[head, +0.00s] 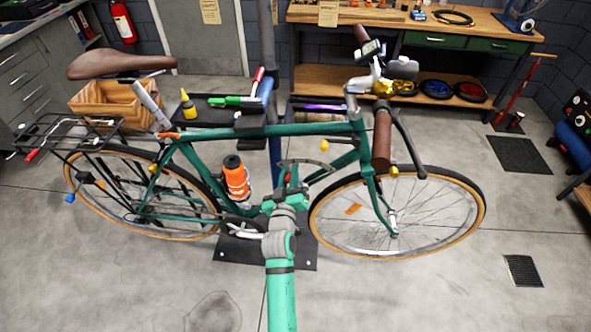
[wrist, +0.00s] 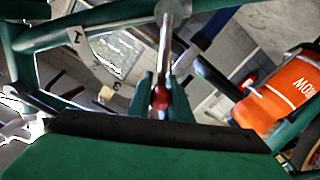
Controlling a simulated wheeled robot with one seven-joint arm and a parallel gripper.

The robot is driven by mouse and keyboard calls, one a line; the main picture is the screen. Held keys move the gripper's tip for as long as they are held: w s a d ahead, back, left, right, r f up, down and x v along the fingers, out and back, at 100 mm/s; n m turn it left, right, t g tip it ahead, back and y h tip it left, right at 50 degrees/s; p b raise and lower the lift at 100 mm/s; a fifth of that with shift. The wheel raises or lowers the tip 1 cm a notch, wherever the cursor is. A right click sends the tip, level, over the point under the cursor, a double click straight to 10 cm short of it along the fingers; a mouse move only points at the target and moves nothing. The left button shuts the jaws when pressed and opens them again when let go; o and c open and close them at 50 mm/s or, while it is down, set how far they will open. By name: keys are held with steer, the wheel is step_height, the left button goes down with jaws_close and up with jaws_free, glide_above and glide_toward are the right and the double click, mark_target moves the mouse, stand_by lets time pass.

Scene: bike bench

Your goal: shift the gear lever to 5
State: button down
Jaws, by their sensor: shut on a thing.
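The gear lever (wrist: 168,50) is a silver bar with a red knob (wrist: 160,97) on the green bike's frame. My gripper (wrist: 162,100) is shut on the knob, with a green finger on each side. A pale curved number plate (wrist: 90,47) lies left of the lever in the wrist view, where 1, 2 and 3 can be made out. The lever stands to the right of the 3; I cannot read the number at it. In the head view my gripper (head: 290,186) is below the bike's top tube, and the plate (head: 305,162) shows just beyond it.
An orange bottle (head: 236,178) is on the frame left of my gripper; it also shows at the right of the wrist view (wrist: 280,95). The front wheel (head: 455,215) is to the right. The bike stands on a dark base plate (head: 235,252).

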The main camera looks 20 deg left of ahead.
steer(key=shift+s+a+f+n, duration=0.15)
steer(key=shift+a+f+n, duration=0.25)
steer(key=shift+n, duration=0.3)
steer(key=shift+a, duration=0.1)
steer(key=c, duration=1.6)
jaws_free()
steer(key=v, duration=1)
steer(key=shift+s+r, duration=0.1)
steer(key=shift+s, duration=0.2)
steer(key=shift+d, duration=0.2)
